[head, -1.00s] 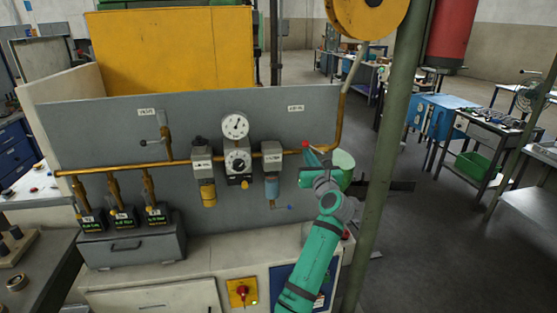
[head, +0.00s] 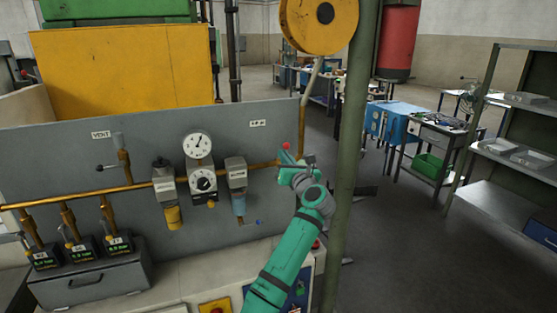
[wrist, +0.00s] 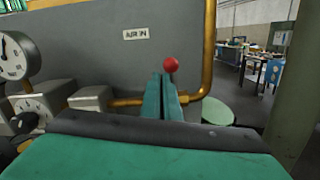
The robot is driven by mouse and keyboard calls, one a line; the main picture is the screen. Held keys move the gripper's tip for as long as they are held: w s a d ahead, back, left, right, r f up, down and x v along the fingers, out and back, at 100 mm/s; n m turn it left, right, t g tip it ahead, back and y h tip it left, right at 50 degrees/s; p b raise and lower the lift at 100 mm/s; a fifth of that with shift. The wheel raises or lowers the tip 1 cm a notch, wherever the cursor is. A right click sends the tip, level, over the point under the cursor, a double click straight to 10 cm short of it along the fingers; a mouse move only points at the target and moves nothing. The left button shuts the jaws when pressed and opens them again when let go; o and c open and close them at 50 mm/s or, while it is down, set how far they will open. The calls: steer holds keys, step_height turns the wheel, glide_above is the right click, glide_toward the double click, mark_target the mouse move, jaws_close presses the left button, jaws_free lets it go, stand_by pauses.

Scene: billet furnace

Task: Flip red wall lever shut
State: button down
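The red wall lever shows as a red ball knob (head: 286,146) at the right end of the brass pipe on the grey panel. In the wrist view the knob (wrist: 171,65) stands just beyond my fingertips, near the right finger. My gripper (head: 287,170) is right at the lever in the head view. In the wrist view my gripper (wrist: 163,77) has its two green fingers close together, with only a thin dark gap and nothing visible between them. The lever's stem and pivot are hidden behind the fingers. Whether the fingers touch the lever cannot be told.
The grey panel (head: 60,150) carries a round gauge (head: 198,145), a regulator and a blue-bowled unit (head: 238,200) left of my gripper. A green post (head: 350,150) stands close right of my arm.

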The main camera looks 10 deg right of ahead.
steer(key=shift+d+r, duration=0.3)
steer(key=shift+r, duration=0.45)
steer(key=a+f, duration=0.3)
steer(key=f, duration=0.1)
steer(key=s, duration=1)
steer(key=shift+s+d, duration=0.15)
steer(key=shift+s, duration=0.2)
steer(key=shift+w, duration=0.1)
